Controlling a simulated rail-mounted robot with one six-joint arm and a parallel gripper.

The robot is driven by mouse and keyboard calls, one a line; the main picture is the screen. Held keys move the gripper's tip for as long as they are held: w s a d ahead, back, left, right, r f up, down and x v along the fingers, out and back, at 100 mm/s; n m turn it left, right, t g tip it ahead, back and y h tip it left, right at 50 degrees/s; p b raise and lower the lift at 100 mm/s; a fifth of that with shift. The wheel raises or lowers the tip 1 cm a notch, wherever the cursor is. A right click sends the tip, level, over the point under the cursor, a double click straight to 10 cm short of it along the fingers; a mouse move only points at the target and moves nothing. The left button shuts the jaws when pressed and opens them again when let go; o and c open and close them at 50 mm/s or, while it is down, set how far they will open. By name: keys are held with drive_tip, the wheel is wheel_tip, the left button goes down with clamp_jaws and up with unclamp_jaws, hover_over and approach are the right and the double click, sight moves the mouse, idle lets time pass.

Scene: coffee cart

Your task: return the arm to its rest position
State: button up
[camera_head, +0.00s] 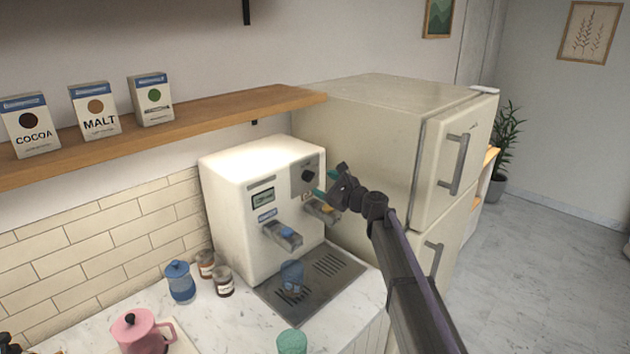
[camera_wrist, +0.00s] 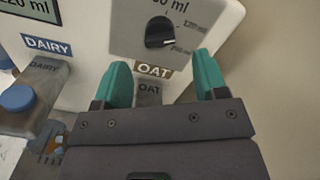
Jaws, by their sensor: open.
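My gripper (camera_head: 326,182) is at the right front of the white dispenser machine (camera_head: 232,190), close to its dark knob. In the wrist view its two teal fingertips (camera_wrist: 163,85) are apart, with nothing between them but the OAT label (camera_wrist: 154,71) and the OAT spout behind. The black knob (camera_wrist: 160,32) is just beyond the fingertips, and I cannot tell whether they touch the machine. My dark arm reaches in from the lower right in the head view.
A blue glass (camera_head: 292,275) stands on the drip tray (camera_head: 335,268). A teal cup (camera_head: 292,341), jars (camera_head: 222,281), a blue canister (camera_head: 180,282) and a pink teapot (camera_head: 140,332) are on the counter. A cream fridge (camera_head: 370,130) stands behind my arm. A wooden shelf (camera_head: 220,108) holds boxes.

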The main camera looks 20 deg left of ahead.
drive_tip(key=v, duration=0.5)
drive_tip(key=s+d+f+n+g+h, duration=0.3)
drive_tip(key=s+d+f+n, duration=0.3)
drive_tip(key=s+n, duration=0.15)
drive_tip(key=s+d+f+n+g+h, duration=0.3)
drive_tip(key=s+d+f+n+h, duration=0.1)
drive_tip(key=s+d+f+n, duration=0.3)
drive_tip(key=s+d+f+h, duration=0.2)
drive_tip(key=s+d, duration=0.4)
drive_tip(key=d, duration=0.3)
drive_tip(key=s+d+f+n+g+h+b, duration=0.1)
drive_tip(key=s+d+h, duration=0.3)
drive_tip(key=d, duration=0.5)
drive_tip(key=s+d+f+n+h, duration=0.1)
drive_tip(key=s+d+f+h, duration=0.2)
drive_tip(key=s+d, duration=0.5)
drive_tip(key=shift+s+d+b, duration=0.15)
drive_tip(key=shift+d+b, duration=0.25)
drive_tip(key=shift+d, duration=0.65)
